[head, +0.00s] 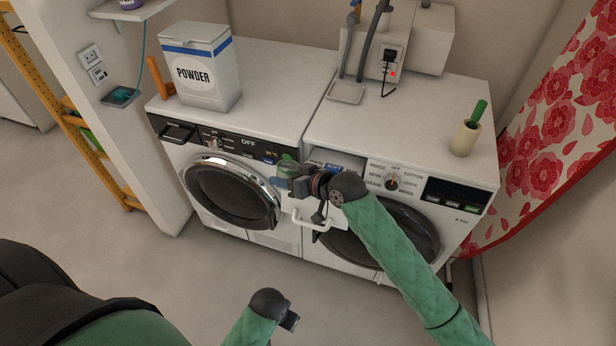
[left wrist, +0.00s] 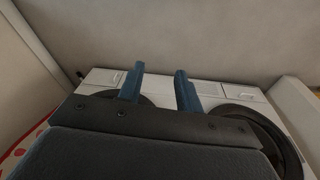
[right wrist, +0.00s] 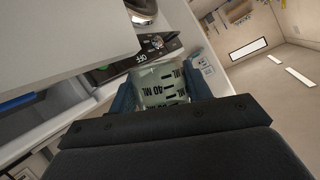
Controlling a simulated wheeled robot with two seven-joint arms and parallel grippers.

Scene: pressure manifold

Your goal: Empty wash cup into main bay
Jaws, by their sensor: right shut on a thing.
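The wash cup (right wrist: 162,90) is a clear, greenish measuring cup with black ML marks. My right gripper (right wrist: 160,95) is shut on it. In the head view the cup (head: 287,169) is left of the open detergent drawer (head: 346,162) of the right-hand machine, in front of the gap between the machines. How full it is and its exact tilt are unclear. The drawer shows blue labels; my right wrist partly hides its compartments, so I cannot make out the main bay. My left gripper (left wrist: 158,84) is open and empty, low in front of the machines.
A dryer (head: 232,190) with a round door stands left of the washer (head: 450,160). A powder box (head: 200,75) stands on the dryer. A cup with a green-handled brush (head: 467,135) stands on the washer. A floral curtain (head: 560,120) hangs at right. The floor in front is clear.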

